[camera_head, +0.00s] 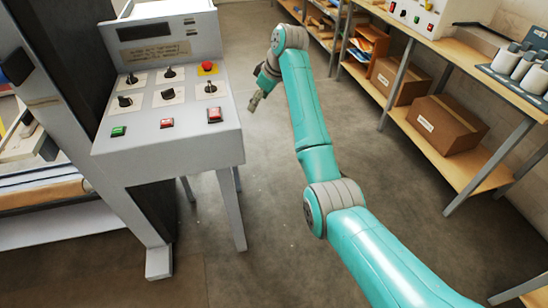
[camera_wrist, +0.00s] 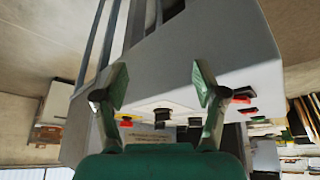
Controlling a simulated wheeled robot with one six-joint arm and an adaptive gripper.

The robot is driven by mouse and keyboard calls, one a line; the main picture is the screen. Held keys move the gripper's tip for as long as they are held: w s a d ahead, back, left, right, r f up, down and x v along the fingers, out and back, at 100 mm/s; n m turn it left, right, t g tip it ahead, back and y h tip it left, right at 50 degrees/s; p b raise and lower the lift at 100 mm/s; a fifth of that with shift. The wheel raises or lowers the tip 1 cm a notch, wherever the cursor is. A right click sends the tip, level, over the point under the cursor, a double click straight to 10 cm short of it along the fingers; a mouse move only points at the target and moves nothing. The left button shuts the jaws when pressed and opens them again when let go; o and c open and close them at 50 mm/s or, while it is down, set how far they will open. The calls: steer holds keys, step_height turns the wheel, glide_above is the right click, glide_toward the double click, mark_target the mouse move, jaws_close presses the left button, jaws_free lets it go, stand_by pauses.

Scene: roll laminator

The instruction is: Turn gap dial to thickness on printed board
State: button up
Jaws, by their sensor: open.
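The grey control console (camera_head: 168,150) stands at left in the head view. Its sloped face carries several black dials on pale plates, among them one at the lower right (camera_head: 211,87) and one at the upper middle (camera_head: 169,72). Their labels are too small to read, so I cannot tell which is the gap dial. A printed plate (camera_head: 167,53) under the dark display has unreadable text. My gripper (camera_head: 255,101) is open and empty, to the right of the console and apart from it. In the wrist view its two fingers (camera_wrist: 160,86) spread before the console (camera_wrist: 205,55), which appears upside down.
The console also has a red emergency button (camera_head: 208,67) on yellow and green and red buttons along its front. Shelving (camera_head: 470,165) with cardboard boxes (camera_head: 432,125) stands at right. The floor (camera_head: 260,190) between console and shelving is clear apart from my arm.

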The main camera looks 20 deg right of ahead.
steer(key=s+f+m+t, duration=0.1)
steer(key=s+f, duration=0.2)
steer(key=f, duration=0.6)
steer(key=s+d+f+m+t, duration=0.1)
steer(key=s+f, duration=0.2)
steer(key=f, duration=0.6)
steer(key=shift+s+f+m, duration=0.3)
steer(key=shift+f, duration=0.05)
